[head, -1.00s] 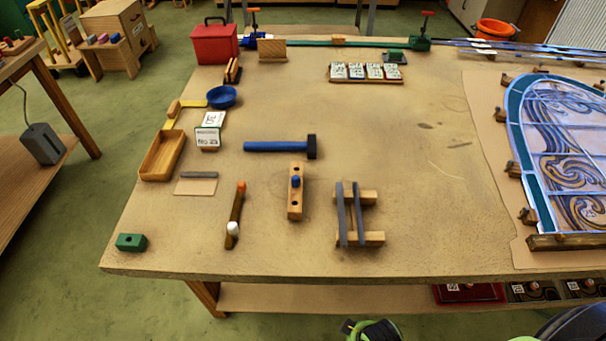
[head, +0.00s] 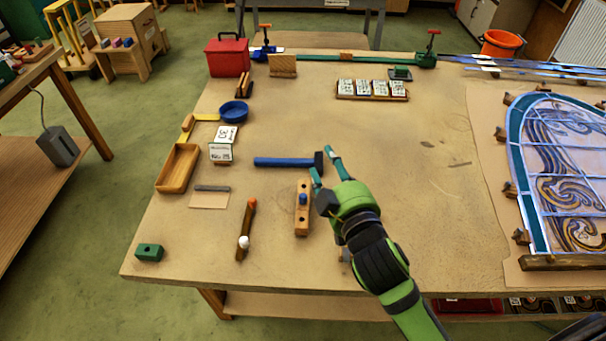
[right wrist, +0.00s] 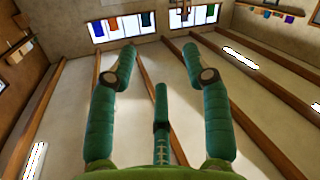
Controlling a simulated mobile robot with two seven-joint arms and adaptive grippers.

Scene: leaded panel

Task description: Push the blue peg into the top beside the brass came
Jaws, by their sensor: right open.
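The blue peg (head: 303,198) stands in the middle of a wooden block (head: 302,222) with dark holes, near the front middle of the bench top (head: 450,200). My right gripper (head: 322,163) is open and empty, above the bench, just right of and beyond the peg in the head view. Its spread fingers also show in the right wrist view (right wrist: 157,55), with only wall and ceiling behind them. I cannot make out which piece is the brass came. The pair of grey strips on wooden bars is now hidden behind my right arm. My left gripper is not in view.
A blue-handled hammer (head: 288,162) lies beyond the block, close to my right gripper. A green block (head: 149,253) sits at the front left. The leaded panel (head: 528,175) lies right. The bench middle is clear.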

